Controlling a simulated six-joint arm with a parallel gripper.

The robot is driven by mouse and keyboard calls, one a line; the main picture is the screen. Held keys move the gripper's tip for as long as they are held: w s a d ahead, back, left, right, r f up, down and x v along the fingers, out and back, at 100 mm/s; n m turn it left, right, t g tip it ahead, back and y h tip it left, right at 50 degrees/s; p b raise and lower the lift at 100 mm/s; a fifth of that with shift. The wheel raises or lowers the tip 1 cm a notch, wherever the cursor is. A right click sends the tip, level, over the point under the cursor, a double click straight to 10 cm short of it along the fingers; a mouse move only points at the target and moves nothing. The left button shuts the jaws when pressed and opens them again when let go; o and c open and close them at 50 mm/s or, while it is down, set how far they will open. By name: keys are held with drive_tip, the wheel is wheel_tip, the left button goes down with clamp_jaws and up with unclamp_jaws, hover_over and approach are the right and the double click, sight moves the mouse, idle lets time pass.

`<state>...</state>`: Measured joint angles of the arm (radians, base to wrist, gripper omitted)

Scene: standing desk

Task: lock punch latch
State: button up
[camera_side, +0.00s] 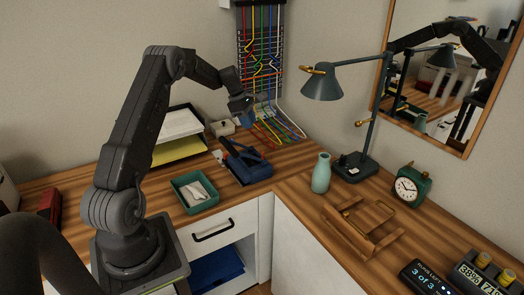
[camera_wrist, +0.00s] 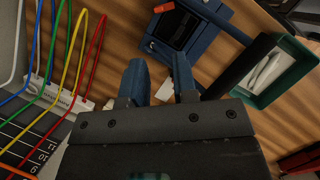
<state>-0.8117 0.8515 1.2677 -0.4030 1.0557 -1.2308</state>
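The blue hole punch (camera_side: 250,170) stands on the wooden desk near the inner corner, with its long lever raised at a slant. In the wrist view the punch (camera_wrist: 192,28) is at the top, with a small orange-red piece (camera_wrist: 164,7) at its left end; I cannot tell whether this piece is the latch. My gripper (camera_side: 244,112) hangs in the air above and behind the punch, apart from it. In the wrist view its two blue fingertips (camera_wrist: 160,78) are spread with a gap between them and hold nothing.
A green tray (camera_side: 196,192) with white paper stands left of the punch. Colored cables (camera_side: 262,55) hang on the wall behind my gripper. A paper tray (camera_side: 178,125) is at the back left. A vase (camera_side: 321,173) and lamp (camera_side: 354,165) stand to the right.

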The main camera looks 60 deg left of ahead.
sight(263, 152)
drive_tip(key=shift+n, duration=0.6)
drive_tip(key=x, duration=1.3)
drive_tip(key=shift+w+d+f, duration=0.1)
drive_tip(key=shift+w+f, duration=0.05)
drive_tip(key=shift+w, duration=0.05)
drive_tip(key=shift+h, duration=0.3)
clamp_jaws()
